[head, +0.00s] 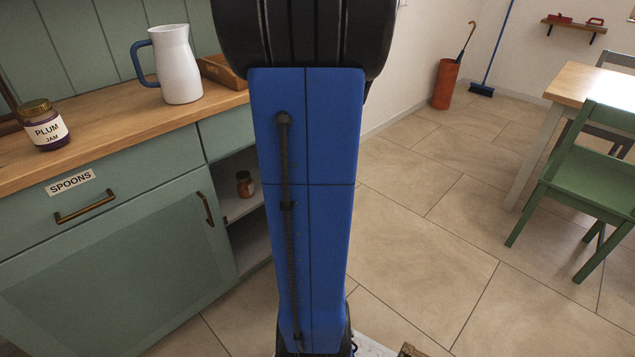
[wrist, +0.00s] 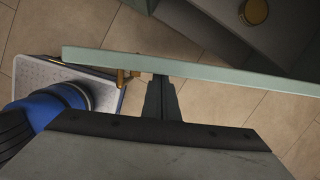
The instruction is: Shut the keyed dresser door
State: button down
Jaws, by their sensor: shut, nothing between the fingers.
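The dresser (head: 120,219) stands at the left in the head view, with a pale green front. In the wrist view a green door (wrist: 200,70) stands open, seen from above as a long narrow edge running across the picture. A brass fitting (wrist: 124,78) sticks out from its near face; I cannot tell whether it is key or handle. My gripper (wrist: 160,80) is shut and empty, its tip at the near face, right of the fitting. I cannot tell whether it touches. My arm hides the door in the head view.
An open compartment holds a small jar (head: 244,184). The dresser top (head: 105,121) carries a plum jam jar (head: 45,126) and a white jug (head: 172,66). A green chair (head: 592,160) and table (head: 600,88) stand at the right. The tiled floor (head: 430,245) between is clear.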

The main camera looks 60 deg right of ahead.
jog(key=w+a, duration=0.1)
jog(key=w, duration=1.3)
jog(key=shift+w+a, duration=0.15)
jog(key=shift+w, duration=0.2)
